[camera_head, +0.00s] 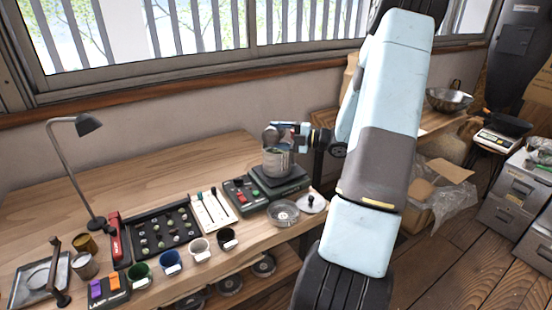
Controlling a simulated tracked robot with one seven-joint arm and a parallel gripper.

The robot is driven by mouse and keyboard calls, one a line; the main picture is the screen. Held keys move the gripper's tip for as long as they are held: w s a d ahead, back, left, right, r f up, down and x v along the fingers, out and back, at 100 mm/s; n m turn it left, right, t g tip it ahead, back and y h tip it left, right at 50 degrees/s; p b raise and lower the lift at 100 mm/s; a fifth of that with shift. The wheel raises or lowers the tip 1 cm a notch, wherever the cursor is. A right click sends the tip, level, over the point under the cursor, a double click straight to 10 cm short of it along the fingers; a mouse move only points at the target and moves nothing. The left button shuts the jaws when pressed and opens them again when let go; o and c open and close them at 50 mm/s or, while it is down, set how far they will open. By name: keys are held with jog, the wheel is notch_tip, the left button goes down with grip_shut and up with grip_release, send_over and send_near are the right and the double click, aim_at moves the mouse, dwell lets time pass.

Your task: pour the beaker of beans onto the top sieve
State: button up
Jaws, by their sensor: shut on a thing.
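The sieve stack (278,165) is a pale round metal stack on a dark shaker base (279,184) near the right end of the wooden bench. My gripper (281,136) reaches in from the right, just above the stack. It is shut on a small greyish round vessel, which looks like the beaker (269,137), tipped over to the left above the top sieve. Something greenish shows at the top of the stack. I cannot tell whether beans are in the beaker or on the sieve mesh.
A dark box with a red button (242,194) stands left of the shaker. A clear round dish (283,212) and a lid with a knob (312,204) lie in front. Several cups, a bean tray (160,236) and a lamp (88,125) fill the left side. The bench's back is clear.

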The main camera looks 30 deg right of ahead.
jog(key=shift+w+d+r+m+p, duration=0.25)
jog(key=shift+m+p, duration=0.35)
jog(key=shift+m, duration=0.15)
jog(key=shift+w+d+r+m+p, duration=0.25)
jog(key=shift+m+p, duration=0.35)
jog(key=shift+m, duration=0.15)
dwell(3.0)
jog(key=shift+s+f+n, duration=0.1)
jog(key=shift+n, duration=0.2)
jog(key=n, duration=0.2)
jog(key=s+a+f+n, duration=0.1)
jog(key=n, duration=0.1)
jog(key=shift+s+a+f, duration=0.1)
jog(key=shift+a+f, duration=0.05)
jog(key=shift+f, duration=0.05)
jog(key=shift+f, duration=0.1)
